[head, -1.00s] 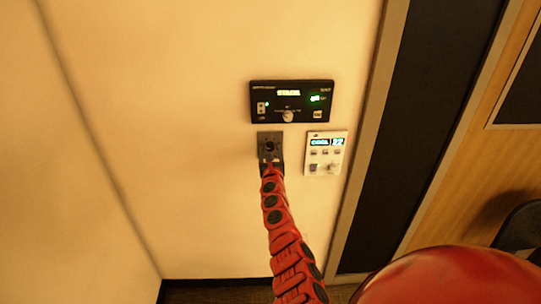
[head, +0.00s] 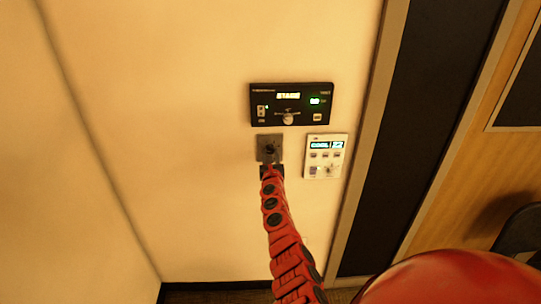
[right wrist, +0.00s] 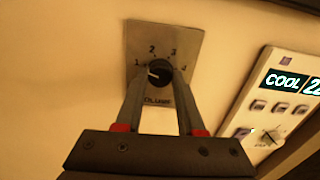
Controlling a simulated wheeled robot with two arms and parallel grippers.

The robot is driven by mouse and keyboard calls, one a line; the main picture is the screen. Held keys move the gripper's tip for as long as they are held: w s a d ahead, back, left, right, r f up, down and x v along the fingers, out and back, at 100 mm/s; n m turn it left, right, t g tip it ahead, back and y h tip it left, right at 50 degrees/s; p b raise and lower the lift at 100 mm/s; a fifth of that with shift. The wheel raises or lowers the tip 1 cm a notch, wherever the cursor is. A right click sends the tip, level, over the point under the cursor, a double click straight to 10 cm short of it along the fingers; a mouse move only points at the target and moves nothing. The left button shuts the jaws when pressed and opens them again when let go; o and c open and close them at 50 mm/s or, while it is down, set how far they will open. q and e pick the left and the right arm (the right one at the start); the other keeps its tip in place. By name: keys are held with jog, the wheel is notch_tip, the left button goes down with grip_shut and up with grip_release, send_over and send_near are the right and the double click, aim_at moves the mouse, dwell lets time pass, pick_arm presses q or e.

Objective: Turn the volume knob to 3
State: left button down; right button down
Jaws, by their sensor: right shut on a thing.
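The volume knob (right wrist: 159,73) is a small black dial on a grey metal plate (right wrist: 185,33) marked 1 to 4, with the partly hidden word VOLUME below. Its white pointer line points left, close to the 1. My right gripper (right wrist: 160,88) is shut on the knob, one finger on each side. In the head view the plate (head: 263,140) shows small on the wall, with my right gripper (head: 270,155) in front of its lower part. My left gripper is not in view.
A black STAGE panel (head: 265,117) with a knob sits just above the plate. A white COOL panel (head: 328,172) with buttons is close on the right. Further right are a door frame (head: 366,130) and a dark strip. The wall to the left is clear.

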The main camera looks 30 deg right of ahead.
jog(key=shift+m, duration=0.3)
jog(key=m+b, duration=0.1)
jog(key=m, duration=0.3)
jog(key=shift+m, duration=0.3)
jog(key=m+b, duration=0.1)
jog(key=m, duration=0.4)
jog(key=shift+m, duration=0.3)
jog(key=m+b, duration=0.1)
jog(key=m, duration=0.3)
jog(key=shift+f, duration=0.1)
jog(key=m, duration=0.2)
jog(key=shift+m+b, duration=0.75)
jog(key=shift+m, duration=0.85)
jog(key=c, duration=0.5)
grip_release()
